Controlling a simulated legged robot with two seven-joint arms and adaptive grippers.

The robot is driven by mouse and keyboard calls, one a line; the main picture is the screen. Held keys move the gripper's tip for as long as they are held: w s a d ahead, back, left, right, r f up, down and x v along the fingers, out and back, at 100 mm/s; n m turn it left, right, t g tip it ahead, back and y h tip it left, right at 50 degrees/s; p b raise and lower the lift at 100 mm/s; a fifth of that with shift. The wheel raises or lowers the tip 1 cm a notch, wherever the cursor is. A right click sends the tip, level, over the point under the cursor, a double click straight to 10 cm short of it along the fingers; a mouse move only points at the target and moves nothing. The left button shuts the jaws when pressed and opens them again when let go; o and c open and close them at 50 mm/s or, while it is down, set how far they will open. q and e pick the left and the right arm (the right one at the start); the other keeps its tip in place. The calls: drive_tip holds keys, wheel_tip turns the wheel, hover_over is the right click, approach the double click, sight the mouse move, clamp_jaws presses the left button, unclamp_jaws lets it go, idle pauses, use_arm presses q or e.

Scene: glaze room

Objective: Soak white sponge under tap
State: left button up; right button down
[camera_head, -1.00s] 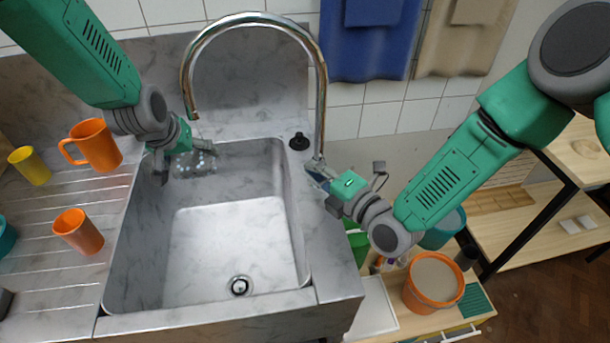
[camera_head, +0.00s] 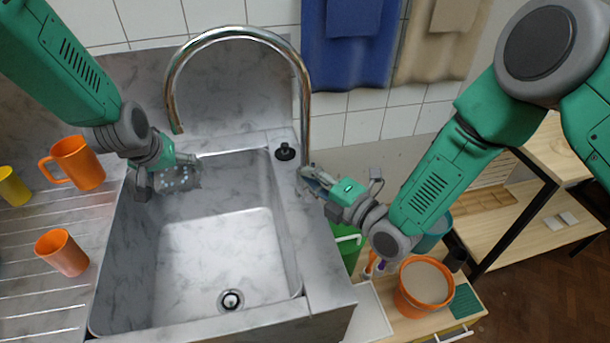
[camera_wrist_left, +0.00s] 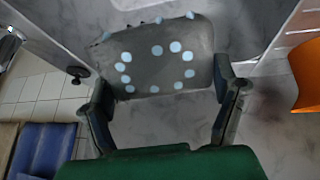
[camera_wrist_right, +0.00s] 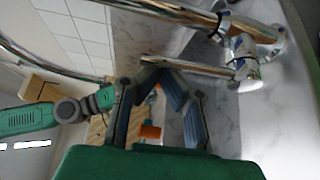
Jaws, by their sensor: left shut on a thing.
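The sponge (camera_head: 178,179) looks grey with several pale blue dots on it. My left gripper (camera_head: 172,178) is shut on it and holds it in the air over the sink's back left, below the tap's spout. In the left wrist view the sponge (camera_wrist_left: 155,62) sits between both fingers. The chrome tap (camera_head: 308,105) arches over the sink (camera_head: 215,255); I see no clear water stream. My right gripper (camera_head: 312,180) is at the tap's base. In the right wrist view its fingertips come together by the chrome lever (camera_wrist_right: 205,70); contact is unclear.
Orange mugs (camera_head: 78,163) (camera_head: 62,252) and a yellow cup (camera_head: 13,187) stand on the ribbed drainboard at the left. A black plug (camera_head: 285,151) sits on the sink's back rim. An orange bucket (camera_head: 425,283) stands lower right. The sink floor is clear.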

sight(173, 183)
drive_tip(key=shift+w+d, duration=0.2)
drive_tip(key=shift+d, duration=0.1)
use_arm(q)
drive_tip(key=shift+w+d+r, duration=0.1)
drive_tip(key=shift+d, duration=0.4)
drive_tip(key=shift+a, duration=0.4)
drive_tip(key=shift+d, duration=0.2)
use_arm(e)
drive_tip(key=s+d, duration=0.3)
drive_tip(key=s, duration=0.6)
use_arm(q)
drive_tip(key=shift+s+a+p, duration=0.1)
drive_tip(key=shift+s+p, duration=0.25)
drive_tip(key=shift+s, duration=1.45)
drive_tip(key=shift+s+p, duration=0.3)
drive_tip(key=shift+s, duration=1.95)
use_arm(e)
drive_tip(key=shift+a+r, duration=0.15)
drive_tip(key=shift+r, duration=0.45)
